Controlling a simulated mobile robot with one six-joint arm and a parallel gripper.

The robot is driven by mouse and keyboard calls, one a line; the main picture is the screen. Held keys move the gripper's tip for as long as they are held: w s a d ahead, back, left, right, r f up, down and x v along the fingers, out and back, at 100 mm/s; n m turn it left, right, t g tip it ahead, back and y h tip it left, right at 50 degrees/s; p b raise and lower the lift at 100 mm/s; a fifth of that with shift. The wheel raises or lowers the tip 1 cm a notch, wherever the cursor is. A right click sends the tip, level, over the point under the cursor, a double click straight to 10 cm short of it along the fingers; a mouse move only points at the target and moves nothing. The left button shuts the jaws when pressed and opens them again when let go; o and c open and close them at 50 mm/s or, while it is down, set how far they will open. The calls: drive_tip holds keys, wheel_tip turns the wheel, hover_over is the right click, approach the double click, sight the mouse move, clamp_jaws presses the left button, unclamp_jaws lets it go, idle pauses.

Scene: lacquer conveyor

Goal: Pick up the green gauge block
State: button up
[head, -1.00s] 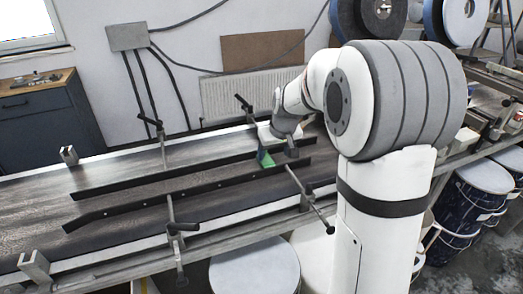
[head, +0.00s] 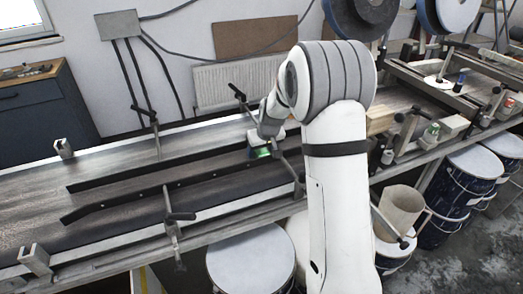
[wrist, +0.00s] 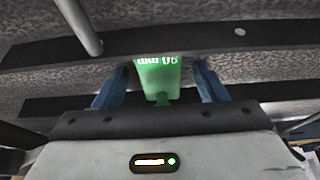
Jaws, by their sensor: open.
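The green gauge block (wrist: 160,80) shows in the wrist view between the two blue fingers of my open gripper (wrist: 158,85), with pale markings on its face near the top. A gap shows between the block and the right finger; the left finger is closer to it. In the head view the green block (head: 264,152) is a small patch under my gripper (head: 262,146), between the dark guide rails over the conveyor. My gripper hides part of it there.
Dark guide rails (head: 150,200) run along the conveyor (head: 40,220), with clamp handles (head: 180,216) on its near side. Drums (head: 250,262) stand below the near edge. Wooden blocks (head: 380,120) and clamps lie to the right. The left part of the belt is bare.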

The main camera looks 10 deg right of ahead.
drive_tip(key=shift+c, duration=0.5)
drive_tip(key=shift+r, duration=0.1)
drive_tip(key=c, duration=1.2)
